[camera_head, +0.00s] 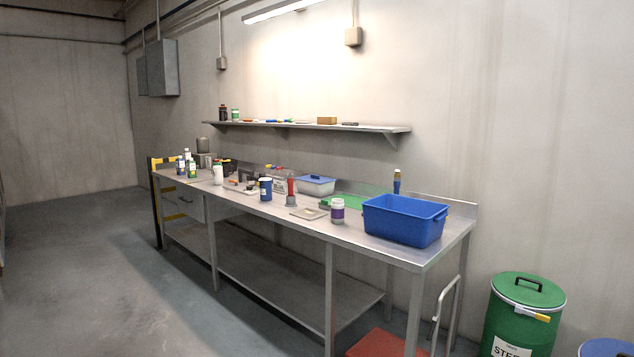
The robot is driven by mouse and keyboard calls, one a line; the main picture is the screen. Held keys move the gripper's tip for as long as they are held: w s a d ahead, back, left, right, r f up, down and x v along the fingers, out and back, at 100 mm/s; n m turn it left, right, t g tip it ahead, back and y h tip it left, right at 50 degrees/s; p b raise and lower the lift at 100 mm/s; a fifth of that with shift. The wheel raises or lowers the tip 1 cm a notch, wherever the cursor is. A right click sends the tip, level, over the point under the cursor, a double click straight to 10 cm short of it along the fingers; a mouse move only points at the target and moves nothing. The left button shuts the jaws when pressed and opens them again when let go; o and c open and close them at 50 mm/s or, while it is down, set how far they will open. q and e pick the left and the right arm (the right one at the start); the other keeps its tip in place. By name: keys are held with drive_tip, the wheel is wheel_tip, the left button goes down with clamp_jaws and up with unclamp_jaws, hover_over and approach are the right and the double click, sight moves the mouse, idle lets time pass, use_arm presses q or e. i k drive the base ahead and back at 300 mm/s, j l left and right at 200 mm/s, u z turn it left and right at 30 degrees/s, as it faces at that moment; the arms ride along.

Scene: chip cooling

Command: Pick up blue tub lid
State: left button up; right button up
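A blue lid (316,178) lies on top of a pale, low tub (314,187) toward the back of the steel workbench, near its middle. A small dark shape, perhaps a handle, shows on the lid. It appears to sit flat on the tub. The nearer side of the tub is partly hidden by a red-handled tool (291,188) standing in front of it. Neither of my grippers is in view.
The steel workbench (284,218) runs along the wall under a shelf (350,127). A blue bin (403,222) stands at its right end. A green drum (520,310) stands right; the left floor is clear.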

sight(314, 178)
drive_tip(key=i+j+u, duration=0.1)
drive_tip(key=i+u, duration=0.3)
drive_tip(key=i+l+u, duration=0.1)
drive_tip(key=i+u, duration=0.35)
drive_tip(key=i, duration=0.15)
drive_tip(key=i+l+u, duration=0.2)
drive_tip(key=i+u, duration=0.2)
drive_tip(key=i, duration=1)
drive_tip(key=i+j, duration=0.15)
drive_tip(key=i, duration=0.8)
